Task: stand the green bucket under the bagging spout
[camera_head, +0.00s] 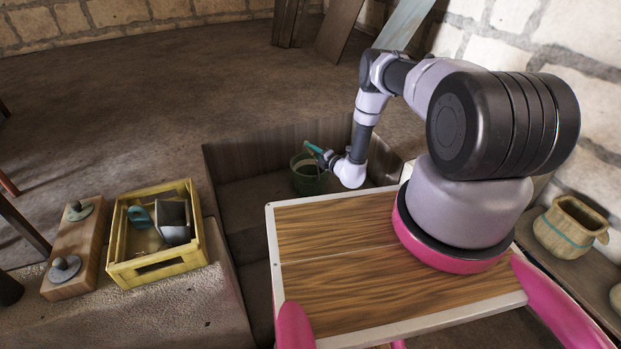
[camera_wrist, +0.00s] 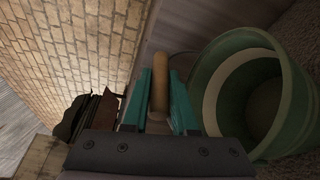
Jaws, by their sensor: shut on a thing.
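The green bucket (camera_head: 308,184) is in the wooden-walled recess beyond the wooden board in the head view. It fills the right side of the wrist view (camera_wrist: 301,95), with its open mouth and pale inner band showing. My gripper (camera_head: 318,152) is at the bucket's upper rim. In the wrist view, the teal fingers of my gripper (camera_wrist: 161,85) are shut on a tan cylindrical grip (camera_wrist: 160,88) beside the bucket, which looks like its handle. I cannot tell whether the bucket rests on the floor or hangs. I cannot make out the bagging spout in either view.
A yellow crate (camera_head: 158,267) with a teal item and a grey box stands on the left ledge. A wooden block with two knobs (camera_head: 75,250) lies beside it. A clay pot (camera_head: 570,227) stands at right. Planks (camera_head: 338,28) lean at the back wall.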

